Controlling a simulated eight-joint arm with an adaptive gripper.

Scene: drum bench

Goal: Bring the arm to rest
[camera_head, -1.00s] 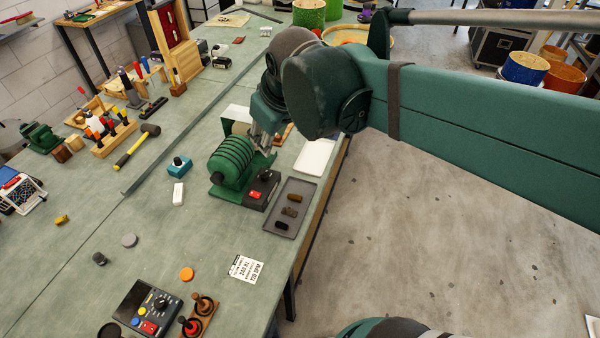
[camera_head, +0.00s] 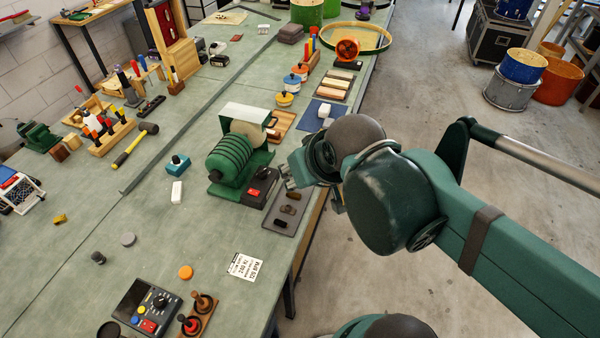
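My gripper (camera_head: 289,178) is at the end of my green arm, over the bench's right edge, just right of the green ribbed machine (camera_head: 230,162). It is partly hidden by my own wrist, and its fingers are too small and covered to show whether they are open or shut. I see nothing held in it. My arm reaches in from the lower right, over the open floor. The bench (camera_head: 140,215) lies below and to the left of it.
A grey tray (camera_head: 281,223) with several small dark blocks lies close under my gripper. The concrete floor (camera_head: 400,290) at right is clear; drums (camera_head: 524,66) stand further back.

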